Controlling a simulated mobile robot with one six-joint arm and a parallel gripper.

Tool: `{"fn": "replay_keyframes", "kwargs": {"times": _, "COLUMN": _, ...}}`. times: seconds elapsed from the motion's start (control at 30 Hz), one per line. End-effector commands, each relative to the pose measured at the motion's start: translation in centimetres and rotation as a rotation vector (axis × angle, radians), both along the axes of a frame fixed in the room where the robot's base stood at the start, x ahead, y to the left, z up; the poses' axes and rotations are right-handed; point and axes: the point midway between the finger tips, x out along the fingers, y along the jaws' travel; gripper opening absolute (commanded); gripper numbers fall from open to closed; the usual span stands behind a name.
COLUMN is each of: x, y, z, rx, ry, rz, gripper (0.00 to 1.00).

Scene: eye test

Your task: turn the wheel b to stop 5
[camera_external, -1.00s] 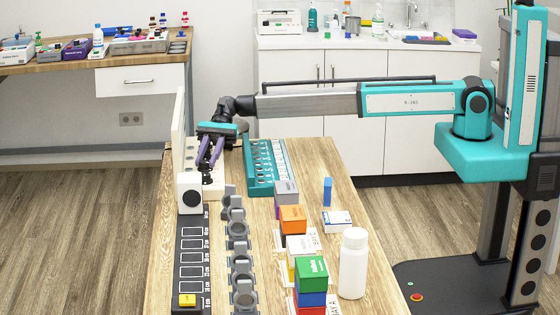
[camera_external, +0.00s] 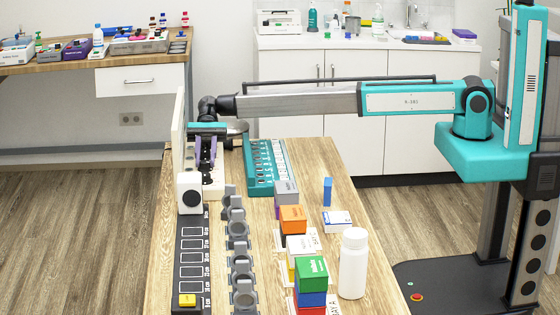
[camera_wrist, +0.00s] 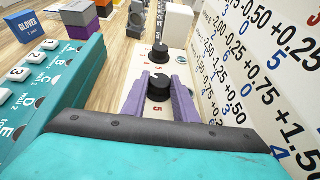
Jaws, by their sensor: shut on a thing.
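A white panel (camera_wrist: 175,65) with red numbers carries two black wheels. My gripper (camera_wrist: 160,86), with its two purple fingers, is shut on the nearer black wheel (camera_wrist: 159,92), one finger on each side. The farther black wheel (camera_wrist: 159,54) stands free just beyond the fingertips. A red 5 shows near each wheel, but I cannot read a letter b or tell where a pointer stands. In the external view my gripper (camera_external: 206,160) points down over the white panel (camera_external: 212,188), and the held wheel is hidden there.
A white upright board (camera_wrist: 262,65) with printed numbers stands close on the right in the wrist view. A teal rack (camera_external: 262,177) stands close beside the panel. Grey ring holders (camera_external: 238,230), stacked boxes (camera_external: 312,272) and a white bottle (camera_external: 353,263) occupy the nearer table.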

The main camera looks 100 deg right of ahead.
Motion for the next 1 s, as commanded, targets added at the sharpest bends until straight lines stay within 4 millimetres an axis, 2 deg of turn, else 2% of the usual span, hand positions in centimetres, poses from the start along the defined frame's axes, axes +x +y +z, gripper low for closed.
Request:
{"fn": "replay_keyframes", "kwargs": {"times": 0.27, "x": -0.01, "y": -0.01, "z": 0.05, "rx": 0.001, "ry": -0.001, "rz": 0.003, "gripper": 0.04}}
{"fn": "replay_keyframes", "kwargs": {"times": 0.3, "x": -0.02, "y": -0.01, "z": 0.05, "rx": 0.001, "ry": 0.0, "rz": 0.002, "gripper": 0.29}}
{"fn": "replay_keyframes", "kwargs": {"times": 0.4, "x": -0.01, "y": -0.01, "z": 0.05, "rx": 0.001, "ry": -0.001, "rz": 0.001, "gripper": 0.45}}
{"fn": "replay_keyframes", "kwargs": {"times": 1.0, "x": 0.0, "y": -0.43, "z": -0.05, "rx": 0.001, "ry": -0.002, "rz": 0.001, "gripper": 0.45}}
